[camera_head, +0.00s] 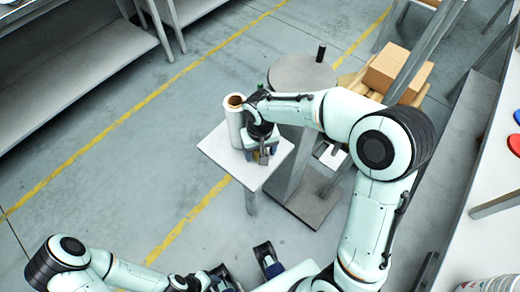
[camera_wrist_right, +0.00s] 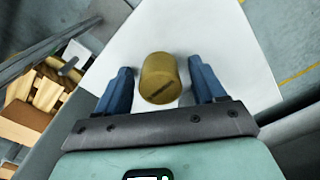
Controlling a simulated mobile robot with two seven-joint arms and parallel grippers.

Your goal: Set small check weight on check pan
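A brass-coloured cylinder (camera_wrist_right: 159,78), which looks like the check weight, is above or on the white table top (camera_wrist_right: 205,25) in the right wrist view. I cannot tell whether it rests on the surface. My right gripper (camera_wrist_right: 162,85) has its blue fingers on both sides of the cylinder, with a narrow gap at each side. In the head view my right gripper (camera_head: 262,153) is low over the small white table (camera_head: 223,150), and the arm hides much of what is there. My left gripper (camera_head: 245,265) is near the bottom edge, fingers apart and empty. I cannot make out a check pan.
A white roll with a brown core (camera_head: 235,122) stands on the small table close to my right gripper. Behind is a round grey top (camera_head: 302,77) with a dark post. A cardboard box (camera_head: 398,72) sits behind my right arm. Floor at left is clear.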

